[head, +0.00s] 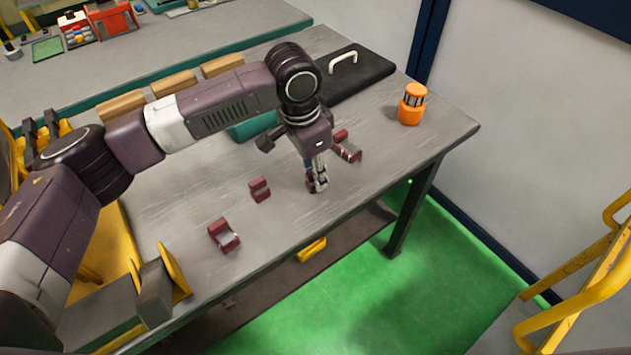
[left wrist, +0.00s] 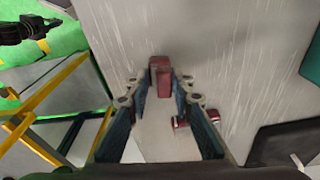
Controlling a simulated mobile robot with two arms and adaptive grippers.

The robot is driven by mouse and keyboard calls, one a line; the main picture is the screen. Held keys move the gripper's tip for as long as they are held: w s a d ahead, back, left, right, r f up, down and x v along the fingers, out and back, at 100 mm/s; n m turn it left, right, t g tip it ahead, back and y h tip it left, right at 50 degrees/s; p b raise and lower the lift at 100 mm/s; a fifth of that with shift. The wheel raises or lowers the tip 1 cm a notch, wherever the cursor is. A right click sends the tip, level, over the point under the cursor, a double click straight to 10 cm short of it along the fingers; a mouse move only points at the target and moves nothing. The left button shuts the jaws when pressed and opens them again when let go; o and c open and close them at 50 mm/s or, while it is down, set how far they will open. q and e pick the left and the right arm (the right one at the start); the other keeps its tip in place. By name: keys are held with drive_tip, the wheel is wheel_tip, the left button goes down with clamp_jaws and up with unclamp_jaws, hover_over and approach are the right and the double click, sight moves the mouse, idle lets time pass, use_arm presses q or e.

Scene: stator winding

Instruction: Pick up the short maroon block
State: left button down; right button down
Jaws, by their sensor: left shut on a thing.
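My left gripper (head: 317,184) points down over the grey table. In the left wrist view its two fingers (left wrist: 160,92) are shut on a maroon block (left wrist: 160,76), which sits between the tips. In the head view the fingers mostly hide this block, and I cannot tell whether it touches the table. Another maroon block (head: 347,151) lies just behind and right of the gripper; it also shows in the left wrist view (left wrist: 182,123). A small maroon block (head: 260,189) and a larger notched maroon piece (head: 223,235) lie to the left.
An orange lantern-like object (head: 411,104) stands near the table's right end. A black case (head: 350,75) with a white handle lies at the back. Wooden blocks (head: 174,83) line the back left. The table top in front of the gripper is clear.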

use_arm(q)
drive_tip(key=shift+r, duration=0.1)
use_arm(e)
drive_tip(key=shift+w, duration=0.25)
